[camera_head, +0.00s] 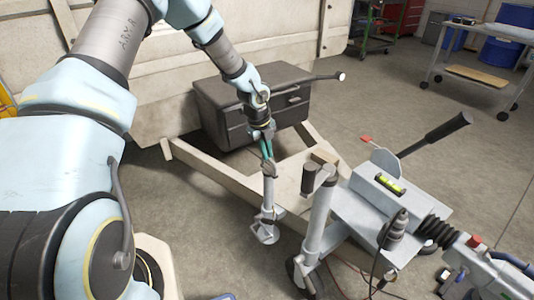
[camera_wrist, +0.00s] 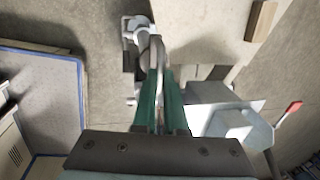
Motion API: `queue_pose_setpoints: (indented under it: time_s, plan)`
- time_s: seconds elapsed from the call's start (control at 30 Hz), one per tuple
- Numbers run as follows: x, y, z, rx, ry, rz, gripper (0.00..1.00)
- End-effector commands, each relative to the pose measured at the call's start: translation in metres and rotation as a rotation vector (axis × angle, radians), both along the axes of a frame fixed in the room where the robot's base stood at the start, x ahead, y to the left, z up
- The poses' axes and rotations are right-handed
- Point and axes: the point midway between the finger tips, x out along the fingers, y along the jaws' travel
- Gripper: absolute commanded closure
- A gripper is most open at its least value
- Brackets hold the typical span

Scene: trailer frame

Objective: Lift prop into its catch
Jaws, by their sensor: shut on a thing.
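The prop (camera_head: 269,192) is a grey metal leg with a round foot plate at its lower end. In the head view it stands about upright beside the pale trailer frame (camera_head: 231,183). My gripper (camera_head: 268,164) points down and is shut on the upper part of the prop. In the wrist view the green fingers of my gripper (camera_wrist: 160,75) close around the prop (camera_wrist: 148,38), whose foot shows beyond them. I cannot tell whether the foot touches the floor. The catch cannot be made out, and the prop's top end is hidden by the fingers.
A dark grey toolbox (camera_head: 236,110) sits on the frame behind my gripper. To the right stand a jockey wheel post (camera_head: 318,215) and the coupling housing with a spirit level (camera_head: 389,184) and a black-gripped lever (camera_head: 446,132). A wood block (camera_head: 324,156) lies on the frame.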

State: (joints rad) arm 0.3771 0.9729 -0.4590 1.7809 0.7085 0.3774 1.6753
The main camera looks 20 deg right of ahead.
Motion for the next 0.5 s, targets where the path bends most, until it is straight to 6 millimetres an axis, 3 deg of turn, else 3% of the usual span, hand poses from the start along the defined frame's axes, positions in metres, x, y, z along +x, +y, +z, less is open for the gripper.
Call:
queue_pose_setpoints:
  time_s: [0.17,0.5]
  plan:
    - [0.0008,-0.0010,-0.0004,-0.004,-0.002,0.000,0.99]
    - [0.0003,-0.0006,-0.0013,-0.002,0.000,0.000,0.61]
